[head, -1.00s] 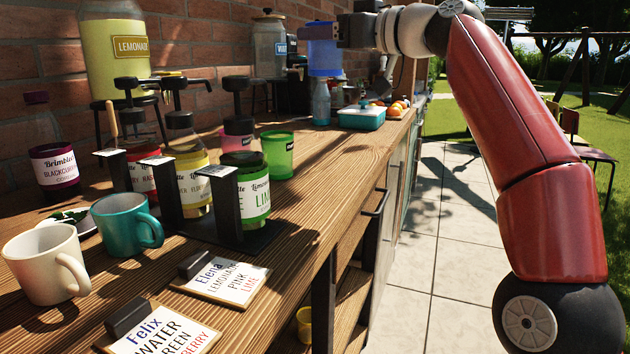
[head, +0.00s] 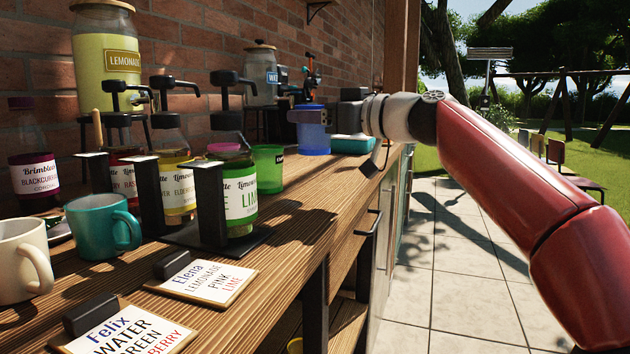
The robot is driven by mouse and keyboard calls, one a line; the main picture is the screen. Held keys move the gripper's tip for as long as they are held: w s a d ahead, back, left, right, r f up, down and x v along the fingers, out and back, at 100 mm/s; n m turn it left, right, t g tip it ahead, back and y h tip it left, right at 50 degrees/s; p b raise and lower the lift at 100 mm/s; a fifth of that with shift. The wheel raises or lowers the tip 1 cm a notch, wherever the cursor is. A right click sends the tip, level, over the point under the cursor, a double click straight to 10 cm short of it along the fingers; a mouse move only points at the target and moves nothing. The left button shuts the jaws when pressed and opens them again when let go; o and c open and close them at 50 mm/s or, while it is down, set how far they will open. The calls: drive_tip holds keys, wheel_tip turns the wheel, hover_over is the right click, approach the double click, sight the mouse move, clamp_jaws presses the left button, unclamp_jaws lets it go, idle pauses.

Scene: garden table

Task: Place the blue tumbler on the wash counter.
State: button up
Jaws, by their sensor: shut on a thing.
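The blue tumbler (head: 313,139) is upright at the far part of the wooden counter in the head view. My gripper (head: 308,116) is shut on its upper part, reaching in from the right. The tumbler's base is at about the height of the counter top; I cannot tell whether it touches. The long wooden counter (head: 300,215) runs away from me along the brick wall. No separate wash counter can be told apart from it in this view.
A green tumbler (head: 268,168) stands nearer, left of the blue one. A teal box (head: 350,145) is just right of it. Syrup bottles with pumps, a teal mug (head: 103,226), a cream mug (head: 22,262) and order cards (head: 203,277) fill the near counter. Paving lies to the right.

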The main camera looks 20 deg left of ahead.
wheel_tip(320, 180, down, 8)
drive_tip(key=b, duration=0.3)
drive_tip(key=shift+r, duration=0.2)
drive_tip(key=shift+f, duration=0.1)
drive_tip(key=shift+f, duration=0.15)
drive_tip(key=o, duration=1.1)
drive_tip(key=shift+c, duration=0.2)
drive_tip(key=shift+r+p, duration=0.2)
drive_tip(key=shift+p, duration=0.15)
